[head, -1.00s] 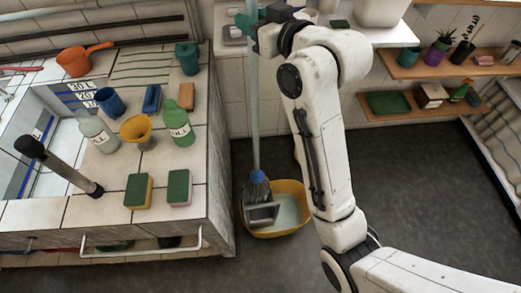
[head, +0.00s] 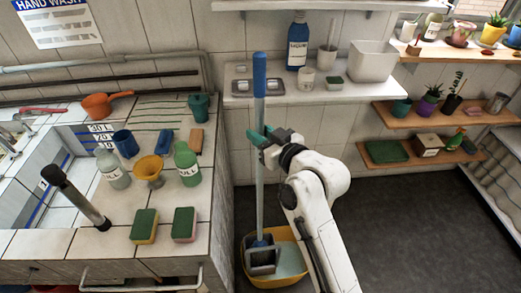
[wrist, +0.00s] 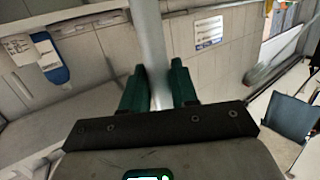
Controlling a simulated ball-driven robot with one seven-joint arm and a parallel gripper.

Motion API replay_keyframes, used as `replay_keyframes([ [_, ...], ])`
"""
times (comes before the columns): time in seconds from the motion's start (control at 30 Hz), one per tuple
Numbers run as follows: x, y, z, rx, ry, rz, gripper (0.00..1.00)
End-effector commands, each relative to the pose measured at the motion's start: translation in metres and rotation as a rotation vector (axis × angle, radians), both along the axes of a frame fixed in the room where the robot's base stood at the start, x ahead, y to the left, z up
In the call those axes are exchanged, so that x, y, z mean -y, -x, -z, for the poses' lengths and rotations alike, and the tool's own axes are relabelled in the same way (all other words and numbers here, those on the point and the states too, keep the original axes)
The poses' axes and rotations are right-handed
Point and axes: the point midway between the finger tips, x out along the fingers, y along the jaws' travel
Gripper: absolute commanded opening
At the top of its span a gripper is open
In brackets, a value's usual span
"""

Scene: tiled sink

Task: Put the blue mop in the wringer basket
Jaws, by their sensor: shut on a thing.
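The blue mop (head: 259,75) stands nearly upright, its blue grip at the top and its pale pole running down. My gripper (head: 263,137) has its green fingers closed around the pole about midway. In the wrist view the pole (wrist: 153,50) passes between the fingers (wrist: 160,88). The mop's lower end is at the grey wringer basket (head: 262,262); a little blue shows at the basket's top, and the strands are mostly hidden inside it. The wringer sits at the left side of the yellow bucket (head: 300,240), which stands on the floor.
The tiled sink counter (head: 110,215) with bottles, sponges and a funnel is close left of the bucket. A white shelf (head: 320,93) is behind the pole, with a blue bottle (head: 298,45). Dark floor (head: 400,220) is free to the right.

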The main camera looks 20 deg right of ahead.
Motion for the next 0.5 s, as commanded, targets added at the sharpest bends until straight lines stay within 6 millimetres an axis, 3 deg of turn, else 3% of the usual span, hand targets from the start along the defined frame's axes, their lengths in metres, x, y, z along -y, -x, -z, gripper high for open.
replay_keyframes([
  [0.5, 0.001, 0.0, 0.052, 0.004, -0.001, 0.002, 0.0],
])
